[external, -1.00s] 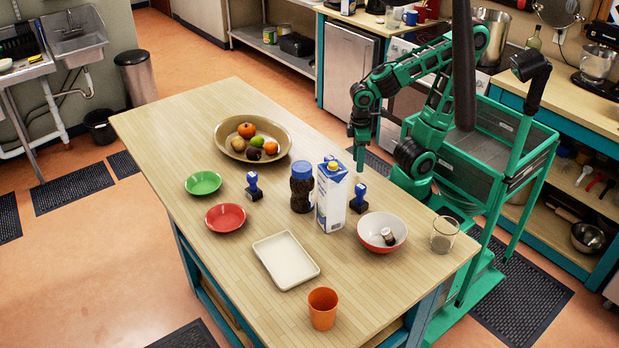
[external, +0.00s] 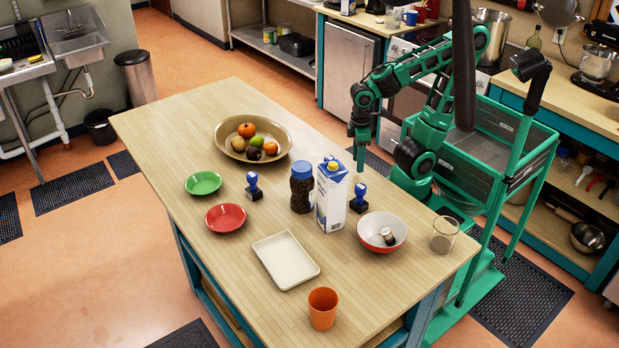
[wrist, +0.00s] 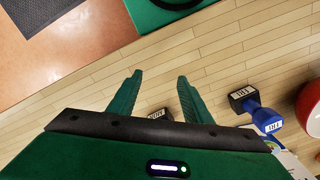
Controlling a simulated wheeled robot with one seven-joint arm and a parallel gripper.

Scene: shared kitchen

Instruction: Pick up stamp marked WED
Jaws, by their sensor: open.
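My gripper (wrist: 158,80) is open above the table, fingers pointing down. Between and beyond its fingers in the wrist view is a small black block with a white label (wrist: 157,114), partly hidden by my gripper body; I cannot read its label for sure. In the external view this stamp (external: 358,198) stands right of the milk carton. Another blue and black stamp (external: 254,187) stands near the red plate; its label is too small to read. In the external view my gripper (external: 360,165) is behind the carton.
The milk carton (external: 332,200) and a dark bottle with blue cap (external: 301,190) stand close by. A red-white bowl (external: 372,240), glass (external: 444,235), white tray (external: 286,262), orange cup (external: 322,308), red plate (external: 225,218), green plate (external: 203,183) and fruit bowl (external: 225,145) share the table.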

